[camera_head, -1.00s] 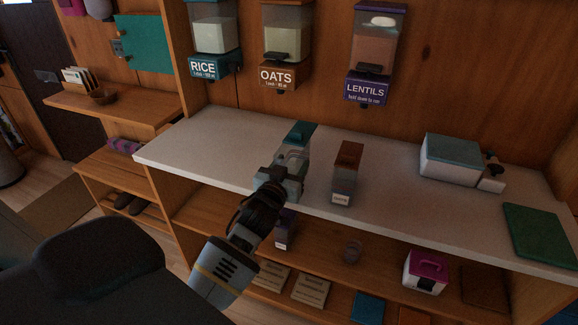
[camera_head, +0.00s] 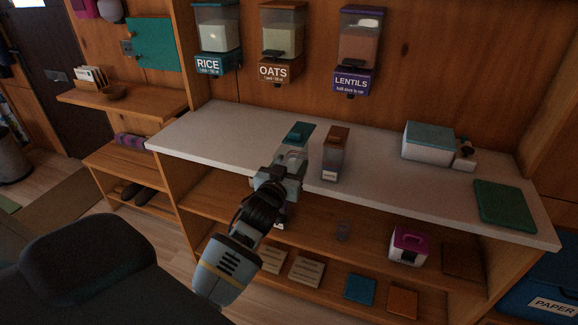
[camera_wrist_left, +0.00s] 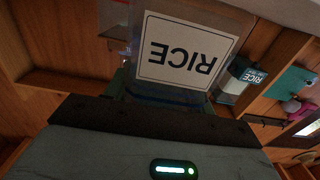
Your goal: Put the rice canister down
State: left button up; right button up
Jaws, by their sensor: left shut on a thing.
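The rice canister (camera_head: 297,133) has a teal lid and clear sides. It stands roughly upright at the front left-middle of the white counter (camera_head: 210,135). My left gripper (camera_head: 282,174) is shut on it from the front, hiding its lower part. In the left wrist view the canister's white RICE label (camera_wrist_left: 188,50) shows upside down, just beyond the gripper (camera_wrist_left: 160,110). I cannot tell whether its base touches the counter. My right gripper is not in view.
A brown-lidded canister (camera_head: 335,155) stands close to the right of the rice canister. A teal-lidded box (camera_head: 429,145) and a green mat (camera_head: 504,205) lie further right. The RICE (camera_head: 216,40), OATS (camera_head: 282,40) and LENTILS (camera_head: 358,45) dispensers hang behind. The counter's left part is clear.

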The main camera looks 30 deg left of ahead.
pick_arm(q)
jog(key=shift+s+d, duration=0.15)
dwell(0.4)
jog(key=shift+s+d+f, duration=0.15)
jog(key=shift+s+d, duration=0.1)
jog(key=shift+s, duration=0.05)
jog(key=s+d+m+h, duration=0.1)
jog(key=s+d+h, duration=0.1)
jog(key=s+d, duration=0.5)
jog(key=s+d+m+h, duration=0.1)
jog(key=s+d, duration=0.5)
jog(key=s, duration=0.8)
jog(key=shift+d+r+h, duration=0.35)
jog(key=shift+h, duration=0.05)
